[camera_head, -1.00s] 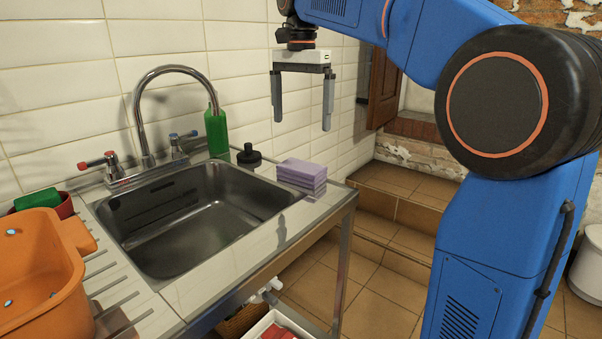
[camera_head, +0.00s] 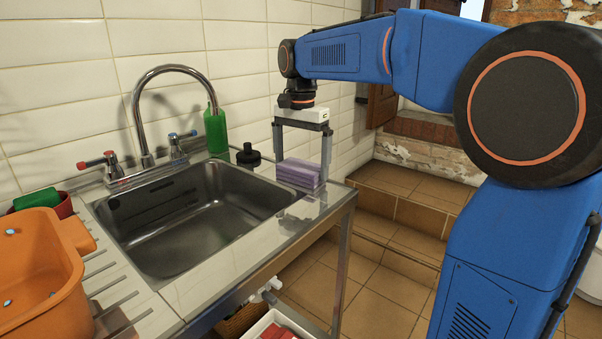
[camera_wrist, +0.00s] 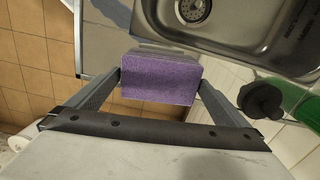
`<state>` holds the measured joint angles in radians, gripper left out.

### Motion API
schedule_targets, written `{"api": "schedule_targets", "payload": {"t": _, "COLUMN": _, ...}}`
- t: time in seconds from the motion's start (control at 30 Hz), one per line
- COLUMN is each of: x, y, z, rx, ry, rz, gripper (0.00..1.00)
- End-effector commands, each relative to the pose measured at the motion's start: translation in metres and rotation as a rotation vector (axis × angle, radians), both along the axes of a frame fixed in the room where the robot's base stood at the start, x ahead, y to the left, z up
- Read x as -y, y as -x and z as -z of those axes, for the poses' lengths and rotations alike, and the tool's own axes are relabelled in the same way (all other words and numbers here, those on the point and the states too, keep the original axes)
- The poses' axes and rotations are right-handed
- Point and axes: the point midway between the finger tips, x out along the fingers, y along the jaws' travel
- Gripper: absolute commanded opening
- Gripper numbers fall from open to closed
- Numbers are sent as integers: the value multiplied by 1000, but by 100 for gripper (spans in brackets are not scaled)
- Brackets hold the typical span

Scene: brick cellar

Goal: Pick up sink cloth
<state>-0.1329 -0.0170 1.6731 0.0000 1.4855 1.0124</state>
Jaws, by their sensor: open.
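The sink cloth seems to be the purple stack of flat pads (camera_head: 300,172) on the right end of the steel sink counter, beside the basin. In the wrist view the purple stack (camera_wrist: 160,80) lies between and beyond the two fingers. My gripper (camera_head: 302,175) is open, pointing down, with one finger on each side of the stack. I cannot tell exactly how low the fingertips are.
An orange tub (camera_head: 40,265) stands at far left. The counter ends just right of the stack.

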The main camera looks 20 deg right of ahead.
Motion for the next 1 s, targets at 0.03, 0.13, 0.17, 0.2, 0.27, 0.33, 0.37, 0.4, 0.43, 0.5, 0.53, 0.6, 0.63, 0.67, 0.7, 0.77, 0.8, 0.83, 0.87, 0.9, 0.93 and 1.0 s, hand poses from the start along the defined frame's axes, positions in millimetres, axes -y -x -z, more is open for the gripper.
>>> {"api": "schedule_targets", "payload": {"t": 0.03, "x": 0, "y": 0, "z": 6, "rx": -1, "ry": 0, "rz": 0, "gripper": 100}}
{"api": "schedule_targets", "payload": {"t": 0.13, "x": 0, "y": 0, "z": 12, "rx": 0, "ry": 0, "rz": 0, "gripper": 100}}
{"api": "schedule_targets", "payload": {"t": 0.17, "x": 0, "y": 0, "z": 12, "rx": 0, "ry": 0, "rz": 0, "gripper": 100}}
{"api": "schedule_targets", "payload": {"t": 0.2, "x": 0, "y": 0, "z": 13, "rx": 0, "ry": 0, "rz": 0, "gripper": 100}}
{"api": "schedule_targets", "payload": {"t": 0.27, "x": 0, "y": 0, "z": 13, "rx": 0, "ry": 0, "rz": 0, "gripper": 100}}
{"api": "schedule_targets", "payload": {"t": 0.33, "x": 0, "y": 0, "z": 13, "rx": 0, "ry": 0, "rz": 0, "gripper": 100}}
{"api": "schedule_targets", "payload": {"t": 0.37, "x": 0, "y": 0, "z": 13, "rx": 0, "ry": 0, "rz": 0, "gripper": 100}}
{"api": "schedule_targets", "payload": {"t": 0.4, "x": 0, "y": 0, "z": 13, "rx": 0, "ry": 0, "rz": 0, "gripper": 95}}
{"api": "schedule_targets", "payload": {"t": 0.43, "x": 0, "y": 0, "z": 13, "rx": 0, "ry": 0, "rz": 0, "gripper": 88}}
{"api": "schedule_targets", "payload": {"t": 0.5, "x": 0, "y": 0, "z": 13, "rx": 0, "ry": 0, "rz": 0, "gripper": 75}}
{"api": "schedule_targets", "payload": {"t": 0.53, "x": 0, "y": 0, "z": 13, "rx": 0, "ry": 0, "rz": 0, "gripper": 75}}
{"api": "schedule_targets", "payload": {"t": 0.6, "x": 0, "y": 0, "z": 13, "rx": 0, "ry": 0, "rz": 0, "gripper": 75}}
{"api": "schedule_targets", "payload": {"t": 0.63, "x": 0, "y": 0, "z": 13, "rx": 0, "ry": 0, "rz": 0, "gripper": 75}}
{"api": "schedule_targets", "payload": {"t": 0.67, "x": 0, "y": 0, "z": 13, "rx": 0, "ry": 0, "rz": 0, "gripper": 75}}
{"api": "schedule_targets", "payload": {"t": 0.7, "x": 0, "y": 0, "z": 13, "rx": 0, "ry": 0, "rz": 0, "gripper": 75}}
{"api": "schedule_targets", "payload": {"t": 0.77, "x": 0, "y": 0, "z": 12, "rx": 0, "ry": 0, "rz": 0, "gripper": 75}}
{"api": "schedule_targets", "payload": {"t": 0.8, "x": 0, "y": 0, "z": 11, "rx": 0, "ry": 0, "rz": 0, "gripper": 75}}
{"api": "schedule_targets", "payload": {"t": 0.83, "x": 0, "y": 0, "z": 10, "rx": 1, "ry": 0, "rz": 0, "gripper": 75}}
{"api": "schedule_targets", "payload": {"t": 0.87, "x": 0, "y": -1, "z": 8, "rx": 1, "ry": 0, "rz": 0, "gripper": 75}}
{"api": "schedule_targets", "payload": {"t": 0.9, "x": 0, "y": -1, "z": 5, "rx": 2, "ry": -1, "rz": 0, "gripper": 75}}
{"api": "schedule_targets", "payload": {"t": 0.93, "x": 0, "y": -1, "z": 1, "rx": 2, "ry": -1, "rz": 0, "gripper": 75}}
{"api": "schedule_targets", "payload": {"t": 1.0, "x": 0, "y": -1, "z": -9, "rx": 3, "ry": 0, "rz": 0, "gripper": 75}}
